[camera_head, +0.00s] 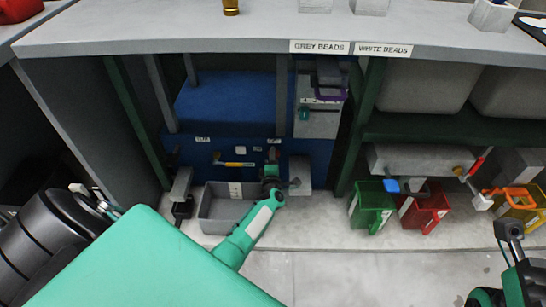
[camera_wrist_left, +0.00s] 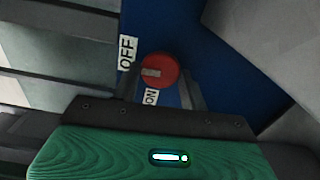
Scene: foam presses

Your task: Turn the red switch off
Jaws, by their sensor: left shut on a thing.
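The red switch (camera_wrist_left: 160,70) is a round knob on a blue panel, with a pale mark on its face pointing left in the left wrist view. An OFF label (camera_wrist_left: 128,52) is at its upper left and an ON label (camera_wrist_left: 150,97) is just below it. My left gripper (camera_wrist_left: 161,88) is shut on the red switch, one finger on each side.
A grey open bin (camera_head: 212,225) stands below the panel, close to my left arm. A yellow-handled lever (camera_head: 238,164) is left of the gripper. Green (camera_head: 373,207) and red (camera_head: 424,211) bins stand to the right. The shelf edge (camera_head: 230,46) overhangs; the front floor is clear.

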